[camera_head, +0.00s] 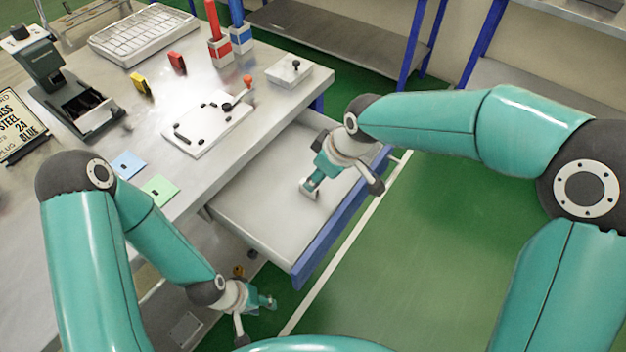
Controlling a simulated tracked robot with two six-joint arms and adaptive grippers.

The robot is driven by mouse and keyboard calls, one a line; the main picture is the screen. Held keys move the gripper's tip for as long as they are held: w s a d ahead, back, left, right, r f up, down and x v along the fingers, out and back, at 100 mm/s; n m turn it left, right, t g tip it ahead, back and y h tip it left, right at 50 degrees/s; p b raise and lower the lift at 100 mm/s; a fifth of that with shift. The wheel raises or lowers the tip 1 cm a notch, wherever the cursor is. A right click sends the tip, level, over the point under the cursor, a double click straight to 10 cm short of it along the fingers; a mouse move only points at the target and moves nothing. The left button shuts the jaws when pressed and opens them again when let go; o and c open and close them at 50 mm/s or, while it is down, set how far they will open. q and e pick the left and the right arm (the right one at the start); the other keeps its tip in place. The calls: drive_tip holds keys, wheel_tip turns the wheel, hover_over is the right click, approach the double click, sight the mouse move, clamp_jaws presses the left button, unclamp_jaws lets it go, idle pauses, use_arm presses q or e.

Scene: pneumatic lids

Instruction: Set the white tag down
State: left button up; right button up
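My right gripper (312,184) reaches down into the open drawer from the right. A small white piece with a dark spot, which looks like the white tag (307,192), is at its teal fingertips, and the gripper appears shut on it. The tag is low over the drawer floor (262,205); I cannot tell whether it touches. My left gripper (266,302) hangs low in front of the bench, below the drawer, away from the tag. It is small here and I cannot tell whether it is open or shut.
A blue tag (128,163) and a green tag (160,188) lie on the bench near its front edge. Yellow (140,83) and red (177,62) pieces stand farther back. A white plate with black fittings (208,122) lies between. The drawer's blue front (325,240) bounds the drawer.

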drive_tip(key=v, duration=0.7)
idle(0.4)
